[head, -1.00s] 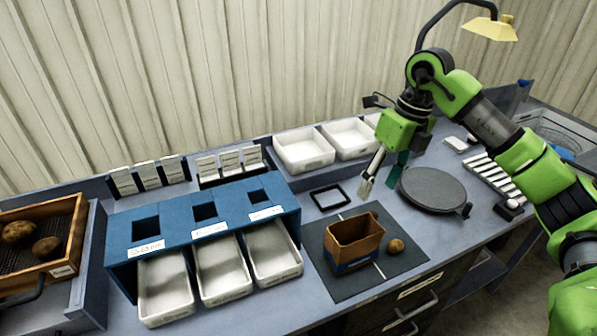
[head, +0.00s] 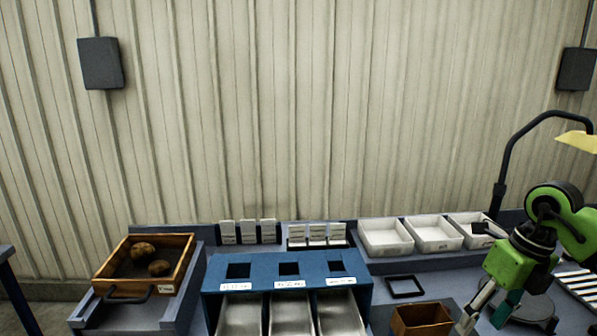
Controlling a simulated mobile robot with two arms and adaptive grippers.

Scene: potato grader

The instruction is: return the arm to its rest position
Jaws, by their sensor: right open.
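My right gripper (head: 478,325) is open, with nothing visible between its fingers. It points down at the lower right of the head view, just right of the brown box (head: 421,320). My green right arm comes in from the right edge and is partly cut off by it. My left gripper is not in view.
A wooden crate (head: 187,259) with potatoes (head: 160,267) is at left. White bins (head: 385,236) line the back. A lamp (head: 508,165) stands at right, near my arm.

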